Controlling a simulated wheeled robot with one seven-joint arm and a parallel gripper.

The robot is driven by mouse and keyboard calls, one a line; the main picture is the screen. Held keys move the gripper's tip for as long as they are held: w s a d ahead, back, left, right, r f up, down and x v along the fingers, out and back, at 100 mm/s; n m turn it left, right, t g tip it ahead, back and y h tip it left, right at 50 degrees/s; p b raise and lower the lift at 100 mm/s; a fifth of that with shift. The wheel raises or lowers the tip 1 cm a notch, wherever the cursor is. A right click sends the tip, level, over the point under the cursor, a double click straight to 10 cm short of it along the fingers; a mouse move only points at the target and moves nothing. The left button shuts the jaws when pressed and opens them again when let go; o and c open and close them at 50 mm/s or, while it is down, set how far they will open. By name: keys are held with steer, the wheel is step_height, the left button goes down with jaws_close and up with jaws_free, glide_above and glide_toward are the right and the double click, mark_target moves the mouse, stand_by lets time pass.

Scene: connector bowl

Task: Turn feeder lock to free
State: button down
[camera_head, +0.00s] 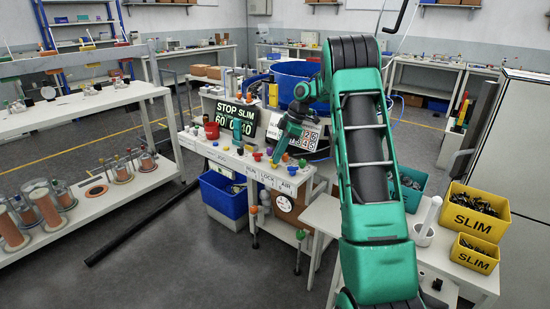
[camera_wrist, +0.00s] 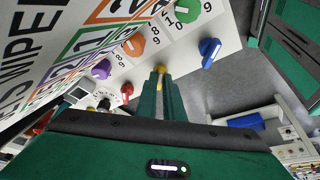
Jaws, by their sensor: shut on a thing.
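My gripper (camera_head: 277,156) reaches down to the top of the white control bench (camera_head: 225,158), by its front edge. In the wrist view, its green fingers (camera_wrist: 160,88) are shut on a small yellow knob (camera_wrist: 161,69), mostly hidden between the fingertips. The word LOCK is printed on the bench front (camera_head: 265,177) in the head view, below the gripper. The markings around the held knob are hidden, so its pointer direction cannot be told.
Around the held knob in the wrist view are a blue knob (camera_wrist: 209,50), a green knob (camera_wrist: 185,11), an orange knob (camera_wrist: 134,45), a purple knob (camera_wrist: 101,70) and a red knob (camera_wrist: 127,91). Yellow SLIM bins (camera_head: 474,220) are at right.

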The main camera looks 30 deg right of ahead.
steer(key=shift+a, duration=0.2)
steer(key=c, duration=1.9)
jaws_free()
steer(key=shift+o, duration=0.2)
steer(key=shift+d, duration=0.1)
steer(key=v, duration=1)
steer(key=shift+r, duration=0.3)
steer(key=shift+d, duration=0.15)
